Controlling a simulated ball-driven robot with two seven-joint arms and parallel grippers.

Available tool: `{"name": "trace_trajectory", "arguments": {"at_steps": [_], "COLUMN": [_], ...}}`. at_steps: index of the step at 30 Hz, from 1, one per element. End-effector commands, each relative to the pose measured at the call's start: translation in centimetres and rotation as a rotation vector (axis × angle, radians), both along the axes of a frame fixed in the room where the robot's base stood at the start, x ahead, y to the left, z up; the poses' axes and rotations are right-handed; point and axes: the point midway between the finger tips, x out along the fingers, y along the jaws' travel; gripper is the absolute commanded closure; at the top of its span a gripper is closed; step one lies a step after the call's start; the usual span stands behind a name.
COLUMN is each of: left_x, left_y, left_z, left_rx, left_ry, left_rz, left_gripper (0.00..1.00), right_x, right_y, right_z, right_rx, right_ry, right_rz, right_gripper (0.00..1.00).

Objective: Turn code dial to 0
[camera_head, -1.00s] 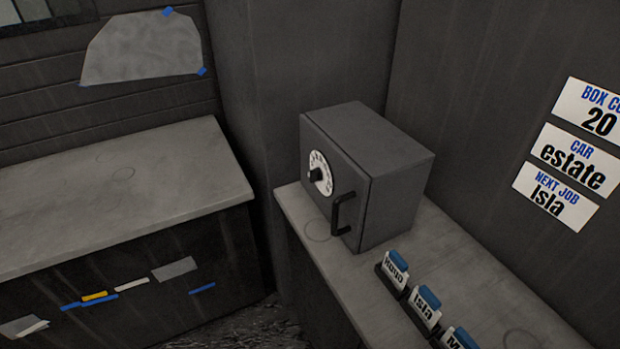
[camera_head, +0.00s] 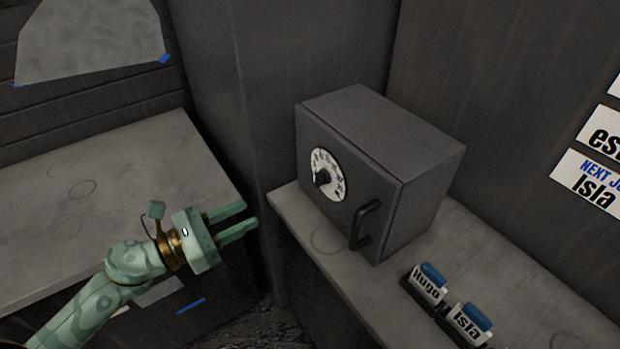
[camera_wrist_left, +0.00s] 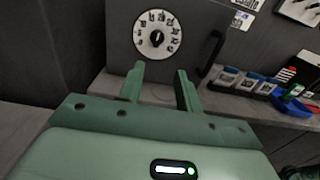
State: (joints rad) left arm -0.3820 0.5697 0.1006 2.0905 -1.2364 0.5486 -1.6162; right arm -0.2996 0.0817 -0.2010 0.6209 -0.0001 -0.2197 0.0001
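The code dial is a white numbered disc (camera_head: 337,186) with a black knob (camera_head: 321,177), on the front of a dark grey safe box (camera_head: 385,150). The dial also shows upper middle in the left wrist view (camera_wrist_left: 157,34); its numbers are too small to read surely. My left gripper (camera_head: 243,221) is open and empty in the head view, left of the safe and apart from it, its fingers pointing toward it. In the left wrist view its fingers (camera_wrist_left: 160,85) stand apart below the dial.
A black handle (camera_head: 366,224) sticks out from the safe's door, right of the dial.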

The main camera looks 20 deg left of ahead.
Motion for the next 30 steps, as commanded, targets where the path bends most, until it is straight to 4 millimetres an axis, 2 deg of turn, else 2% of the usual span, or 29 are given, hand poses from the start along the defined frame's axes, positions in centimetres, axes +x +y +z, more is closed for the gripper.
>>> {"name": "trace_trajectory", "arguments": {"at_steps": [7,18,24,30], "left_x": [3.3,10.4,12.4,12.8], "left_y": [-2.4,-7.9,-9.4,-9.8], "left_z": [0.4,0.3,0.0,0.0], "left_rx": [0.003,0.001,0.001,0.003], "left_ry": [-0.009,-0.006,-0.003,-0.002], "left_rz": [0.003,0.005,0.006,0.005], "left_gripper": [0.65,0.65,0.65,0.65], "right_x": [0.0,0.5,0.6,0.6], "right_y": [-0.8,0.6,0.7,0.4], "right_z": [1.2,2.9,3.0,3.0], "right_rx": [-0.010,0.007,0.008,0.004], "right_ry": [-0.002,-0.013,-0.014,-0.015], "right_rz": [0.001,-0.005,-0.005,-0.003], "right_gripper": [0.64,0.64,0.64,0.64]}}
